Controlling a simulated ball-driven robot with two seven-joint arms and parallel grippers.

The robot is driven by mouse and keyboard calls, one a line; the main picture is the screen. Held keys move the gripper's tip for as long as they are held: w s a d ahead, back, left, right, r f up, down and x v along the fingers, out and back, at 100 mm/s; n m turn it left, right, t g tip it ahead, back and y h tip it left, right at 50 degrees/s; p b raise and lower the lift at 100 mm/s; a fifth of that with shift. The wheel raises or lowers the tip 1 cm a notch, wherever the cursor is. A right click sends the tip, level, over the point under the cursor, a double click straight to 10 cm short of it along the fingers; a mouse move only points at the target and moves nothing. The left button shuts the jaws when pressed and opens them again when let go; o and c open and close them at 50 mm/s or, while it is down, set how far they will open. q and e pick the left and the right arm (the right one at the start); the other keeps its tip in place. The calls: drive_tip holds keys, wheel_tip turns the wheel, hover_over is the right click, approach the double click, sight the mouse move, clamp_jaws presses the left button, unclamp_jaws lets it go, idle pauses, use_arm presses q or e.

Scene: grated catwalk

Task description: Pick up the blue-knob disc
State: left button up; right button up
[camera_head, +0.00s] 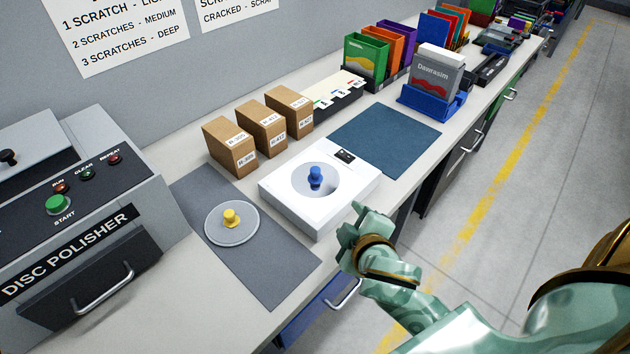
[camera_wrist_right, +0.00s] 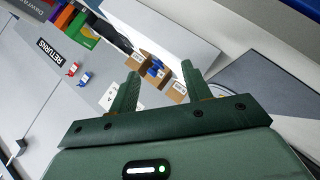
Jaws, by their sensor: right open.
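The blue knob (camera_head: 316,175) stands upright in the round recess of a white device (camera_head: 283,192) on the bench. The disc under it (camera_head: 325,188) is pale and hard to tell from the recess. My right gripper (camera_head: 352,219) is open and empty near the front right corner of the device, to the right of the knob and apart from it. In the right wrist view the two fingers (camera_wrist_right: 161,82) are spread, with a small blue shape between them that I cannot identify surely. My left gripper is not in view.
A grey disc with a yellow knob (camera_head: 230,221) lies on a dark mat (camera_head: 268,271). The disc polisher (camera_head: 75,235) stands at left. Cardboard boxes (camera_head: 230,147) stand behind the device. A blue mat (camera_head: 384,138) lies bare beyond it. A blue holder (camera_head: 432,101) stands farther back.

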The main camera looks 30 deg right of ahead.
drive_tip(key=w+a+r+n+t+y, duration=0.5)
drive_tip(key=a+r, duration=0.3)
drive_tip(key=r, duration=0.3)
drive_tip(key=w+a+r+n+t+y, duration=0.45)
drive_tip(key=a+r+y, duration=0.35)
drive_tip(key=r, duration=0.3)
drive_tip(key=s+a+r+n+g+y, duration=0.1)
drive_tip(key=s+a+n+g+y, duration=0.2)
drive_tip(key=a+n+g+y, duration=0.35)
drive_tip(key=s+a+r+n+g+y, duration=0.2)
drive_tip(key=s+a+n+g+y, duration=0.15)
drive_tip(key=n+g, duration=0.6)
drive_tip(key=n+g+h, duration=0.2)
drive_tip(key=h, duration=1.7)
approach(315, 169)
drive_tip(key=shift+h, duration=0.4)
drive_tip(key=b+x, duration=0.1)
drive_tip(key=x, duration=0.2)
drive_tip(key=b+x, duration=0.1)
drive_tip(key=x, duration=0.2)
drive_tip(key=b+x, duration=0.1)
drive_tip(key=x, duration=0.1)
drive_tip(key=shift+a+f+b, duration=0.35)
drive_tip(key=shift+f+b, duration=0.05)
drive_tip(key=shift+r, duration=0.1)
